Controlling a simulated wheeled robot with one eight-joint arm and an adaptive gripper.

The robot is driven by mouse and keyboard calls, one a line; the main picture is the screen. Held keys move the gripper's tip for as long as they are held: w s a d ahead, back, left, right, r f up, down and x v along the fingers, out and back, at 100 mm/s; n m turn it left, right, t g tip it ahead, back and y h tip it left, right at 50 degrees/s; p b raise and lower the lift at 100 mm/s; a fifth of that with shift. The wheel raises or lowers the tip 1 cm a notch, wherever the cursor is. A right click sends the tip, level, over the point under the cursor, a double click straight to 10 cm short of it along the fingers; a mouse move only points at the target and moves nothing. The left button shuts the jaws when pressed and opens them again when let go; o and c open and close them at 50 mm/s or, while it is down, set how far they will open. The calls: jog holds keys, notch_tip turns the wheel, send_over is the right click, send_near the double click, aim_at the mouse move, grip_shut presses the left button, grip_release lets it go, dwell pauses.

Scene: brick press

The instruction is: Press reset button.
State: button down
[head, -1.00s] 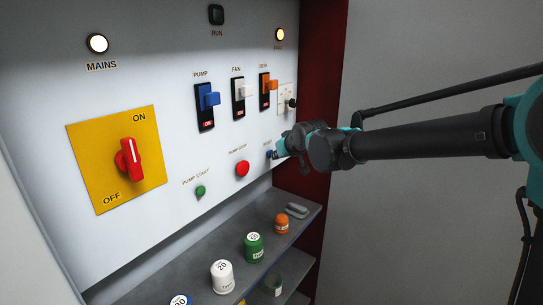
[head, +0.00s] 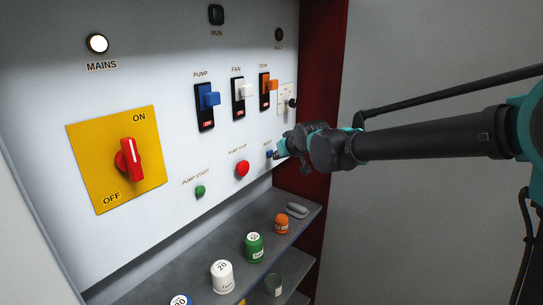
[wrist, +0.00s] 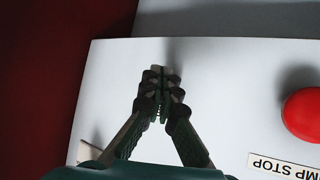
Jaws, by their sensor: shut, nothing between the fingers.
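The small blue reset button (head: 269,154) is low on the right side of the white panel, under a small label. My gripper (head: 279,150) is right at the button, coming from the right, with its tips close against it. I cannot tell from the head view whether they touch. In the wrist view my gripper (wrist: 161,88) is shut, with nothing seen between the fingers. The button is hidden there behind the fingers.
The red pump stop button (head: 242,168) is just left of my gripper, with the green pump start button (head: 200,191) beyond. Pump (head: 211,99), fan and orange switches are above. A shelf (head: 215,250) with several jars lies below. The mains lamp (head: 97,44) is lit.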

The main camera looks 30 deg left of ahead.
jog(key=shift+d, duration=0.45)
jog(key=shift+d, duration=0.15)
jog(key=shift+s+d, duration=0.15)
jog(key=shift+d, duration=1.05)
jog(key=shift+s+d, duration=0.15)
jog(key=shift+d, duration=1)
jog(key=w+d+f+m+h, duration=0.15)
jog(key=d+f, duration=0.25)
jog(key=d, duration=0.8)
jog(key=d+f+m+h, duration=0.2)
jog(key=d+f, duration=0.2)
jog(key=d, duration=0.7)
jog(key=w+d+f+m+h, duration=0.15)
jog(key=d+f, duration=0.25)
jog(key=d, duration=0.8)
jog(key=s+d+f+m+g+h, duration=0.1)
jog(key=s+d+f+m+h, duration=0.1)
jog(key=s+d+f, duration=0.3)
jog(key=s+d+f+m+g+h, duration=0.1)
jog(key=s+d+f+m, duration=0.3)
jog(key=s+d, duration=0.7)
jog(key=d+f, duration=0.2)
jog(key=d, duration=0.2)
jog(key=shift+s+d+f+h, duration=0.15)
jog(key=shift+s+d+h, duration=0.1)
jog(key=shift+s+h, duration=0.15)
